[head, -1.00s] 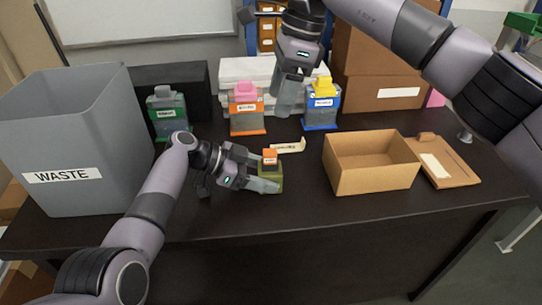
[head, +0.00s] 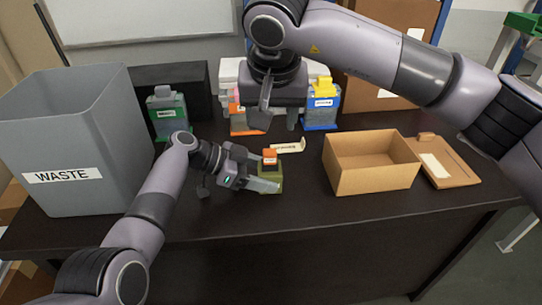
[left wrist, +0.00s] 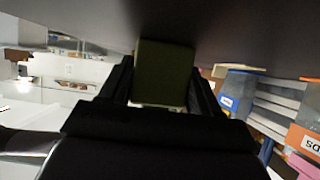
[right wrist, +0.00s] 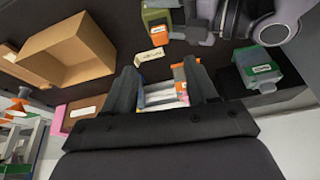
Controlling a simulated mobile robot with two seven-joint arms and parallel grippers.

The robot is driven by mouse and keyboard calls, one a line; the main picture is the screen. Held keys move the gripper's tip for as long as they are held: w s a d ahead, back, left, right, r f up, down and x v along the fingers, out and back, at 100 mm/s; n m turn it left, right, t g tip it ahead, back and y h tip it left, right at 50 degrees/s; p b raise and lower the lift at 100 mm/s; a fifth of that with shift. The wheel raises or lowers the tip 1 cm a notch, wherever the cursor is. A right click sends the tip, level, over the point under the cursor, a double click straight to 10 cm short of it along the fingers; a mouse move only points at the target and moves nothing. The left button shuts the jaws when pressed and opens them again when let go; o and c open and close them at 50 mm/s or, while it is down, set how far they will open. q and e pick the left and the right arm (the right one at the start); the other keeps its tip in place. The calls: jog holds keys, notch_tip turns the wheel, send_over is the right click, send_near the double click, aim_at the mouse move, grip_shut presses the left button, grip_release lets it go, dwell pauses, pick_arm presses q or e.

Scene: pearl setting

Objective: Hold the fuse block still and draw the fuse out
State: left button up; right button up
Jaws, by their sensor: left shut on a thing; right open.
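The fuse block (head: 272,182) is an olive-green block on the dark table, left of the open cardboard box. The orange fuse (head: 270,156) with a white label sits upright on top of it. My left gripper (head: 268,184) is shut on the block from the left. The block also shows between the fingers in the left wrist view (left wrist: 163,72). My right gripper (head: 279,116) is open and empty, above and behind the fuse. In the right wrist view, the block (right wrist: 157,18) and fuse (right wrist: 161,34) are at the top, beyond the fingertips.
A cream tag (head: 290,147) lies just behind the block. Green (head: 168,115), orange (head: 246,122) and blue (head: 321,113) containers stand at the back. A grey WASTE bin (head: 62,140) is at left, an open cardboard box (head: 372,178) at right. The table's front is clear.

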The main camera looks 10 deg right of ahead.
aim_at(270, 152)
jog(key=shift+n, duration=0.3)
jog(key=x, duration=1.2)
jog(key=c, duration=1.1)
jog(key=shift+o, duration=0.9)
jog(key=shift+r, duration=0.1)
